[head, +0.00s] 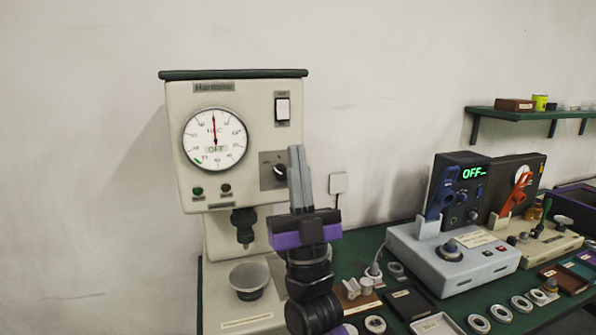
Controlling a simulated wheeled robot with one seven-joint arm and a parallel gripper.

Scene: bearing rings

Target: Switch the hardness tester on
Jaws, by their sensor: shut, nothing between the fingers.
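The hardness tester (180,110) is a cream machine with a green top, standing at the left. Its round dial (215,139) has a red needle pointing up and a small display reading OFF. A white rocker switch (282,109) on a dark plate sits at the upper right of its front. A dark knob (279,170) on a grey plate is lower down, partly hidden by my fingers. My gripper (297,150) points up with its grey fingers shut and empty, in front of the tester's right edge and below the rocker switch. I cannot tell if it touches the tester.
A cup-shaped anvil (249,279) stands under the tester's spindle (244,226). To the right, the green bench holds a grey device (455,262) with a display reading OFF, several rings and small trays. A wall shelf (535,114) is at the far right.

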